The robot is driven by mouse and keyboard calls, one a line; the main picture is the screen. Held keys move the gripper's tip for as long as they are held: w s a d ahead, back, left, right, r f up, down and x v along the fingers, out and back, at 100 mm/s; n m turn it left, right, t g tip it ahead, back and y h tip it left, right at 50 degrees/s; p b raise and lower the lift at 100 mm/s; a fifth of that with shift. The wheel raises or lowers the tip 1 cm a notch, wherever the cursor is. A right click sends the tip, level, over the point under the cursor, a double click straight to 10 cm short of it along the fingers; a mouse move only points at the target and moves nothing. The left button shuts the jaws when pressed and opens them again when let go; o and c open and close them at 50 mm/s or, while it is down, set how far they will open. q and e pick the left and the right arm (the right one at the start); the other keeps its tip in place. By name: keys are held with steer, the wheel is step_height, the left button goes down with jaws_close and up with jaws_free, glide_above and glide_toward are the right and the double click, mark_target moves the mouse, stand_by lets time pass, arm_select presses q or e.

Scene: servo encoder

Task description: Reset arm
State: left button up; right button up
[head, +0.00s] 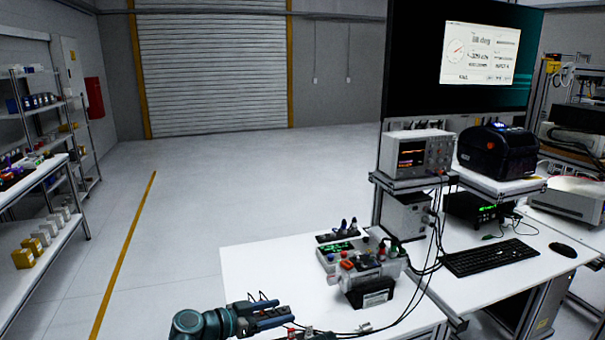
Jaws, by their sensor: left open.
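My left gripper (272,317) shows at the bottom of the head view, over the front left part of the white workbench (250,270). Its dark fingers point right and are open, with nothing seen between them. A test fixture (372,272) with a clear block, coloured knobs and a black labelled front stands on the bench, to the right of and beyond the gripper, apart from it. A small metal part (364,328) lies near the bench's front edge, right of the gripper. My right gripper does not show.
A keyboard (490,257) and a mouse (562,249) lie on the right side. An oscilloscope (415,153) and a black printer (497,150) stand on a raised shelf below a large monitor (460,60). Black cables hang beside the fixture. The bench's left part is clear.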

arm_select(q)
steer(key=s+d+f+n+g+y+p, duration=0.1)
steer(key=s+d+f+g+y, duration=0.2)
steer(key=s+f, duration=0.2)
steer(key=s+d+f+n+g+y, duration=0.1)
steer(key=s+d+f+g+y, duration=0.1)
steer(key=s+f+g, duration=0.25)
steer(key=s+a+f+n+g+y, duration=0.1)
steer(key=s+a+f+n+y, duration=0.2)
steer(key=s+y, duration=0.4)
steer(key=shift+s+a+f+n+y+p, duration=0.4)
steer(key=shift+a+n+y, duration=0.2)
steer(key=shift+a, duration=0.35)
